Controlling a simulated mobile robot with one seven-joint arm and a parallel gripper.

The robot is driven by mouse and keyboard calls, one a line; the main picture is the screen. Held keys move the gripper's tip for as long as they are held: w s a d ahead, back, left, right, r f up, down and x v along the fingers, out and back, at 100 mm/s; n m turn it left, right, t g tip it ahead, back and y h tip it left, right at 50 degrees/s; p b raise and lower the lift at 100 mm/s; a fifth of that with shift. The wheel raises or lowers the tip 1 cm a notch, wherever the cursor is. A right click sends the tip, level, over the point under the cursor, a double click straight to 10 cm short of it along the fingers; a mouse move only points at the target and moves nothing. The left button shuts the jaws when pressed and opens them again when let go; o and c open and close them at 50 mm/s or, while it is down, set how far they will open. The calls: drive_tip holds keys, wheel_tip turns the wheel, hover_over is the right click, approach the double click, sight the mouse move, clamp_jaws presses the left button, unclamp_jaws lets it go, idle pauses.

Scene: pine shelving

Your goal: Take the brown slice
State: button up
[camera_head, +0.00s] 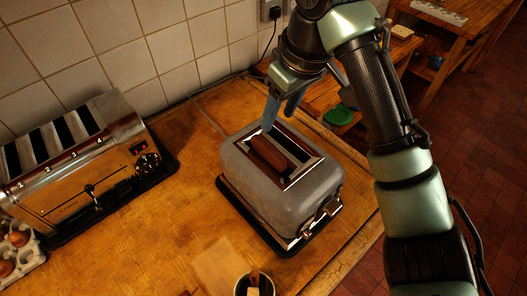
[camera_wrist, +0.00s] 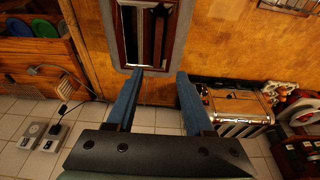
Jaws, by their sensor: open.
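The brown slice (camera_head: 269,154) stands in a slot of the grey toaster (camera_head: 290,205), its upper part showing above the slot in the head view.
A large chrome toaster (camera_head: 85,165) stands at the left by the tiled wall. An egg tray (camera_head: 18,250) is at the lower left and a small cup (camera_head: 254,286) at the front edge. A green dish (camera_head: 338,115) lies beyond the counter. The counter between the toasters is clear.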

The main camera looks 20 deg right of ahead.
drive_tip(key=b, duration=0.2)
hover_over(269, 146)
drive_tip(key=s, duration=0.2)
wheel_tip(269, 146, down, 6)
drive_tip(key=shift+d+r, duration=0.1)
drive_tip(key=shift+d+p+x, duration=0.15)
drive_tip(key=shift+p+x, duration=0.4)
drive_tip(key=shift+x, duration=0.9)
drive_tip(key=shift+d+p+x, duration=0.1)
drive_tip(key=shift+p+x, duration=0.45)
drive_tip(key=shift+x, duration=0.9)
drive_tip(key=shift+w+a, duration=0.1)
drive_tip(key=shift+w, duration=0.1)
clamp_jaws()
